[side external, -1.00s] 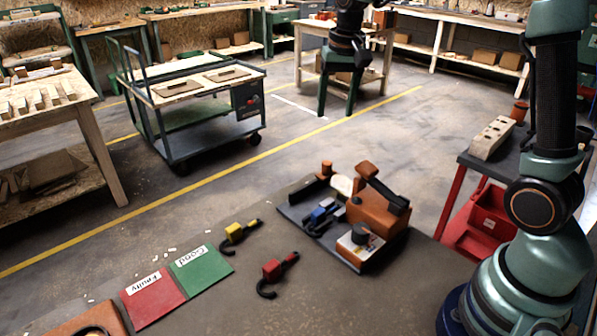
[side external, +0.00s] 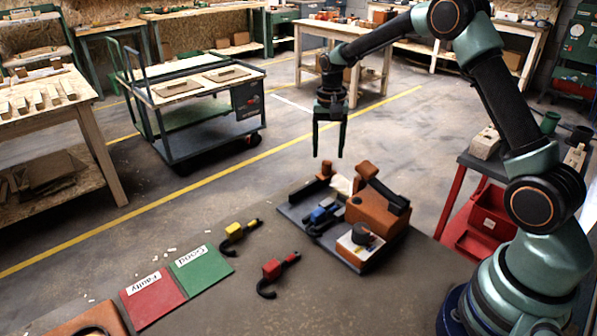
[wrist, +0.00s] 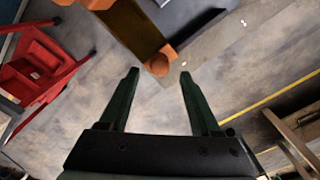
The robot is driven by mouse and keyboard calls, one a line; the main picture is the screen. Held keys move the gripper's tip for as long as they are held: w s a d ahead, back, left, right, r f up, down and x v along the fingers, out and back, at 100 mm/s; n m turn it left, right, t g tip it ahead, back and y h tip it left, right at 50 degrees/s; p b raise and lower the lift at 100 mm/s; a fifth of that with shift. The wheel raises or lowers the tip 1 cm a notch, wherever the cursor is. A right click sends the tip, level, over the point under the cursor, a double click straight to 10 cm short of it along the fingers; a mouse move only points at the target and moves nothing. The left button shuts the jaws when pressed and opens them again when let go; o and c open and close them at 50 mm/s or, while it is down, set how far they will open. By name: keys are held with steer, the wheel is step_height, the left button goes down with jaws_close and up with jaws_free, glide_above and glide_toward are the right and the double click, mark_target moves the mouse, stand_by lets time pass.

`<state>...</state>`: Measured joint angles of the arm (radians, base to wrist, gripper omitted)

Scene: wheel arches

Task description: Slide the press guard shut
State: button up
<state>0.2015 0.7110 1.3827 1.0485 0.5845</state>
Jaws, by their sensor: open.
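The press (side external: 375,215) stands on a dark base plate (side external: 345,262) at the bench's far edge, with an orange body and a sloping black bar on top. A dark low bar with an orange knob (side external: 326,167) stands at the plate's far left; I cannot tell surely which part is the guard. My gripper (side external: 328,156) is open and empty, fingers pointing down, above the far side of the press. In the wrist view an orange round knob (wrist: 158,65), at the end of a dark amber piece (wrist: 130,24), appears between the fingertips, apparently below them and not gripped.
A blue clamp-like part (side external: 322,213) lies on the plate. A yellow part (side external: 234,232) and a red part (side external: 272,269) lie on the bench by the green Good mat (side external: 205,268) and red Faulty mat (side external: 150,300). A red-framed cart (side external: 470,215) stands at right.

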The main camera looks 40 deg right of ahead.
mark_target(327, 162)
steer(key=shift+f, duration=1.95)
jaws_close()
steer(key=shift+r, duration=0.1)
